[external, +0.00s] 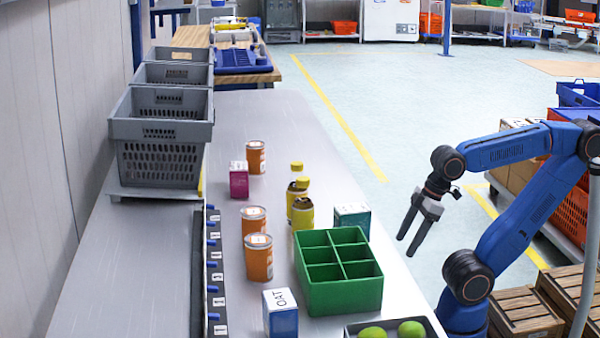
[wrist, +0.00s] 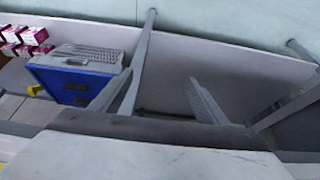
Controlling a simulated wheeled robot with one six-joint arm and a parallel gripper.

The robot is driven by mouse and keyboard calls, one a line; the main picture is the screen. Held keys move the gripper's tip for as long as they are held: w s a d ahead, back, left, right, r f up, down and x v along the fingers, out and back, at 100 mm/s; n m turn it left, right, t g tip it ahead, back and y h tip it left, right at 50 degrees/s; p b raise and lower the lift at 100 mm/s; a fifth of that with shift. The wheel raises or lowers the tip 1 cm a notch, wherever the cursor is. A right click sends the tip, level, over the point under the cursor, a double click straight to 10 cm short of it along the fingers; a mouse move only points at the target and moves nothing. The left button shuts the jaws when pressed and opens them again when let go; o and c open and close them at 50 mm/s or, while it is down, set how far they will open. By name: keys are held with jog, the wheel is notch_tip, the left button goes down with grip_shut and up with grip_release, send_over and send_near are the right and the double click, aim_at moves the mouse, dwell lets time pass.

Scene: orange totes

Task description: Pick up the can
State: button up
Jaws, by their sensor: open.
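Three orange cans with pale labels stand upright on the long grey table. One can (external: 256,158) is farther back, and two, a middle can (external: 253,222) and a front can (external: 258,260), stand close together left of the green crate. Which one the task means, I cannot tell. My gripper (external: 405,246) is open and empty, pointing down to the right of the table, well apart from the cans. In the wrist view my gripper (wrist: 161,80) shows two spread fingers with nothing between them. No can shows there.
The green divided crate (external: 340,296) stands between my gripper and the cans. Yellow bottles (external: 303,216), a teal box (external: 352,217), a magenta box (external: 239,183) and a blue OAT box (external: 281,317) stand nearby. Grey crates (external: 160,163) are at the back left. The wrist view shows a blue bin (wrist: 70,83).

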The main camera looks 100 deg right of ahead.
jog(key=w+d+r+m+g, duration=0.1)
jog(key=w+r+m, duration=0.15)
jog(key=r, duration=0.35)
jog(key=w+d+r+m+g, duration=0.1)
jog(key=w+r+m+g, duration=0.15)
jog(key=r, duration=0.25)
notch_tip(320, 180, up, 20)
jog(key=m+g, duration=0.1)
jog(key=m, duration=1.1)
send_over(256, 143)
notch_tip(256, 143, down, 12)
jog(key=shift+d+r, duration=0.1)
jog(key=shift+r, duration=0.1)
jog(key=shift+w+a+f, duration=0.1)
jog(key=shift+a+f, duration=0.05)
jog(key=shift+f, duration=1.25)
jog(key=shift+w+a+f, duration=0.1)
jog(key=shift+f, duration=1.3)
